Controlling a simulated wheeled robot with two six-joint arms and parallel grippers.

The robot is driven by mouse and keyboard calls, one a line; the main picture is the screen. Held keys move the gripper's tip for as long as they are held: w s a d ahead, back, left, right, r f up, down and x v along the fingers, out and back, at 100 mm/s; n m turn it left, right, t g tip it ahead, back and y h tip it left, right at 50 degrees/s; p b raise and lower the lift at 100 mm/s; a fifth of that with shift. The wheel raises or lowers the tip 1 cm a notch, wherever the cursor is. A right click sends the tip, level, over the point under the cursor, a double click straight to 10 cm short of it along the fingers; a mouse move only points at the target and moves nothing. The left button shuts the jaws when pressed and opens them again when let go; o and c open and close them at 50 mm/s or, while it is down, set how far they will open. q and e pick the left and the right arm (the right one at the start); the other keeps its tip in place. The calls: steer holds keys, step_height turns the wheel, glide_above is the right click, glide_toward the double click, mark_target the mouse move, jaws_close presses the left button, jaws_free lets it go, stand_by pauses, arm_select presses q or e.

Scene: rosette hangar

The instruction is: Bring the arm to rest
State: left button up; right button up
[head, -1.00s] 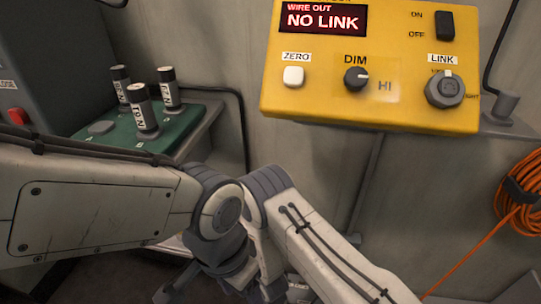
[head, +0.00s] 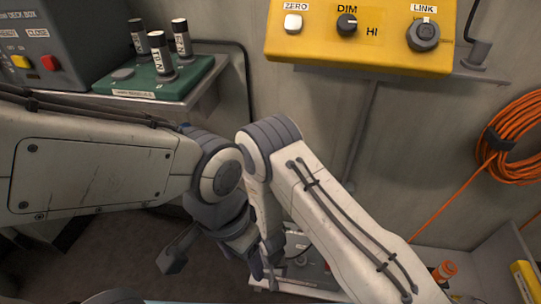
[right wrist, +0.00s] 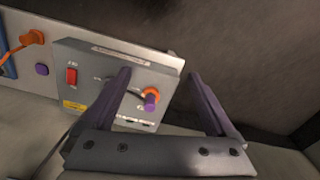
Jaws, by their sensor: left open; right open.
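My left arm comes in from the left in the head view and bends down at the wrist. Its dark gripper (head: 213,265) hangs open and empty over the dark floor, pointing down. My right arm rises from the lower right and folds down at its elbow next to the left wrist. Its gripper is mostly hidden in the head view. In the right wrist view the right gripper (right wrist: 159,74) is open, its two dark purple fingers apart with nothing held. A grey box (right wrist: 88,62) with a red switch and an orange-tipped knob lies beyond the fingers.
A yellow panel (head: 405,55) hangs on the wall at the top. A green tray (head: 185,78) with several dark cylinders stands on a shelf at left, beside a grey deck box (head: 75,45). An orange cable coil (head: 512,135) hangs at right.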

step_height(320, 180, up, 23)
steer(key=a+n, duration=0.2)
steer(key=n, duration=0.1)
steer(key=s+d+r+n+y, duration=0.1)
steer(key=s+d+r+n, duration=0.45)
steer(key=s+r, duration=0.8)
step_height(320, 180, up, 27)
steer(key=w+d+m+p, duration=0.1)
steer(key=p, duration=2.5)
steer(key=shift+w+d+r, duration=0.15)
steer(key=shift+w+d, duration=0.1)
steer(key=shift+d, duration=0.05)
steer(key=shift+m, duration=0.25)
